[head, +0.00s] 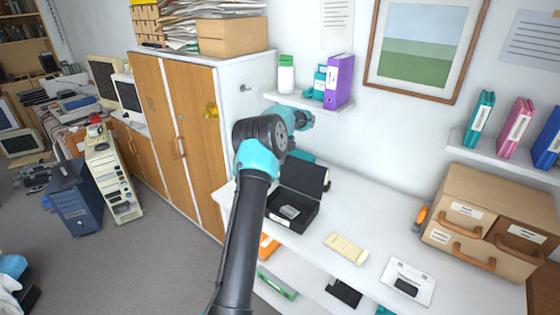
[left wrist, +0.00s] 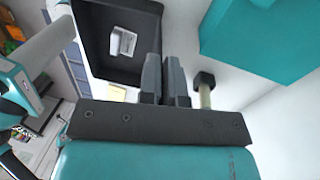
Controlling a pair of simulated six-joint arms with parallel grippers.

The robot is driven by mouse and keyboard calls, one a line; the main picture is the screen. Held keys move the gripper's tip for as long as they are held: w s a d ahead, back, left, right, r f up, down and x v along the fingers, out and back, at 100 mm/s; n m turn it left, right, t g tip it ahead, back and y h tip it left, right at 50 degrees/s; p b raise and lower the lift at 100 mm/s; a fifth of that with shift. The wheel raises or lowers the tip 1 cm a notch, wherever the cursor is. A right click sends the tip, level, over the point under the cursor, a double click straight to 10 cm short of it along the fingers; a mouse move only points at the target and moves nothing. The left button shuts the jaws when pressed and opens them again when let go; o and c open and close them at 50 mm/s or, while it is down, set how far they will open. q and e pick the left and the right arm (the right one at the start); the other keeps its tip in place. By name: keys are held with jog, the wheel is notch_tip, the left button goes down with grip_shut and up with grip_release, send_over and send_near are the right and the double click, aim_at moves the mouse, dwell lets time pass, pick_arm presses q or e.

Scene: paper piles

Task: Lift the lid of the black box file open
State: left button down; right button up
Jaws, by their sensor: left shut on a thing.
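The black box file (head: 290,211) stands on the white worktop in the head view, with a small grey-white item inside. Its lid (head: 304,177) is raised and stands steeply tilted at the back. The open box file also shows in the left wrist view (left wrist: 100,45), seen from above. My left gripper (left wrist: 166,70) has its fingers close together at the edge of the black lid and is shut on it. In the head view my left arm covers part of the scene, and the fingertips cannot be made out. My right gripper is not in view.
A cream item (head: 346,249) and a white tray-like item (head: 407,284) lie right of the box. A cardboard drawer unit (head: 490,220) stands at the right. Above is a shelf with a purple binder (head: 338,80). A teal block (left wrist: 260,35) is near the gripper.

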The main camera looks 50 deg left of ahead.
pick_arm(q)
jog(key=shift+w+f, duration=0.1)
jog(key=shift+w, duration=0.1)
jog(key=c, duration=1.2)
grip_release()
jog(key=shift+a, duration=0.1)
jog(key=shift+w+a+r, duration=0.1)
jog(key=shift+w+r, duration=0.15)
jog(key=shift+r, duration=1.05)
jog(key=shift+w+a+r, duration=0.1)
jog(key=shift+w+r, duration=0.1)
jog(key=shift+r, duration=1.15)
jog(key=shift+w+r, duration=0.25)
jog(key=shift+r, duration=1.05)
